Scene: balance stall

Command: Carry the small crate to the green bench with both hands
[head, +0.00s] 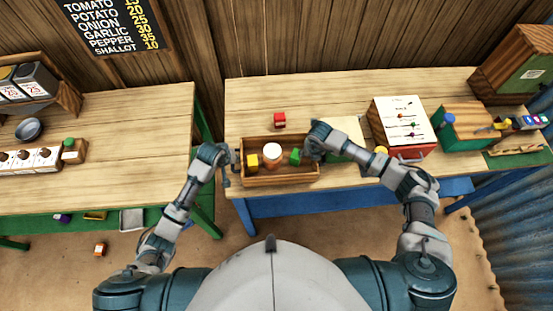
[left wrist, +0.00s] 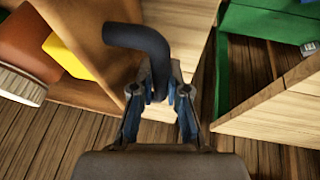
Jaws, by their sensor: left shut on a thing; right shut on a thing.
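The small wooden crate (head: 282,181) is at the front left of the blue-legged bench (head: 350,90); I cannot tell whether it touches the top. It holds a yellow cube (head: 253,161), a white-topped brown jar (head: 272,155) and a green cube (head: 295,156). My left gripper (head: 232,160) is at its left end, shut on the dark curved handle (left wrist: 140,40) in the left wrist view. My right gripper (head: 312,150) is shut at the right end; its grip is hidden. The green bench (head: 110,130) stands to the left, across a gap.
A red cube (head: 279,120) lies behind the crate. A card stand (head: 402,122) and a green box (head: 465,125) stand to the right. The green bench's right half is clear; a bowl (head: 29,129) and a rack (head: 30,159) are at its left.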

